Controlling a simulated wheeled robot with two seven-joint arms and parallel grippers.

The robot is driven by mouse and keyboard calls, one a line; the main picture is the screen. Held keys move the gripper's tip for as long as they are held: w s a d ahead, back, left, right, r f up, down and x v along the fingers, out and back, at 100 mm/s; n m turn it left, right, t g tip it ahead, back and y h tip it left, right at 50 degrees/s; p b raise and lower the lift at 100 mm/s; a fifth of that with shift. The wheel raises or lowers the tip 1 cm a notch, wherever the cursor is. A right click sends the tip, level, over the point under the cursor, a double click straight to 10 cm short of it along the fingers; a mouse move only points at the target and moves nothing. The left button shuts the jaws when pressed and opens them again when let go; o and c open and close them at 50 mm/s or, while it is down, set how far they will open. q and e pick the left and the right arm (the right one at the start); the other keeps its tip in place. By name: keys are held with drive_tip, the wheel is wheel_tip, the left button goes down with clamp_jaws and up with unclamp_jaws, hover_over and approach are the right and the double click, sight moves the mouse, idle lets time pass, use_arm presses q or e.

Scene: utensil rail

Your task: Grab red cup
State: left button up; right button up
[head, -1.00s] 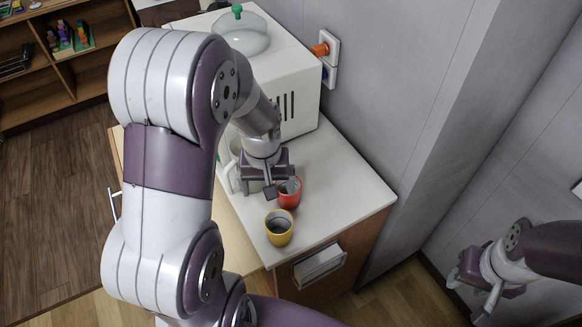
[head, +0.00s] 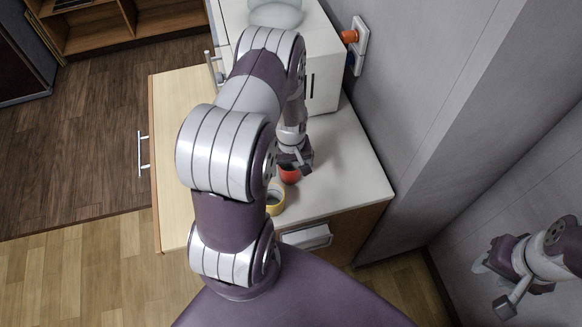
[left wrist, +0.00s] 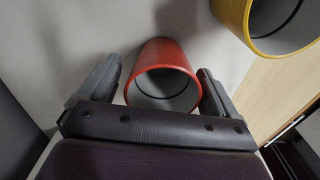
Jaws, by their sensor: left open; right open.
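The red cup (head: 289,175) stands on the white counter top, partly covered by my left gripper in the head view. My left gripper (head: 297,167) is low at the cup. In the left wrist view the red cup (left wrist: 163,54) lies between the two spread fingers of the left gripper (left wrist: 159,72), one on each side, with its open rim facing the camera. A slim gap seems to show at each finger; firm contact cannot be made out. My right gripper (head: 491,285) is open and empty at the far right, away from the counter.
A yellow cup (head: 275,207) stands close to the red one, in front of it; it also shows in the left wrist view (left wrist: 249,32). A white box-shaped appliance (head: 325,75) stands behind. A grey wall (head: 420,90) bounds the right side. My left arm hides part of the counter.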

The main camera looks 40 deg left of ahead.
use_arm(q)
drive_tip(key=shift+s+a, duration=0.15)
drive_tip(key=c, duration=1)
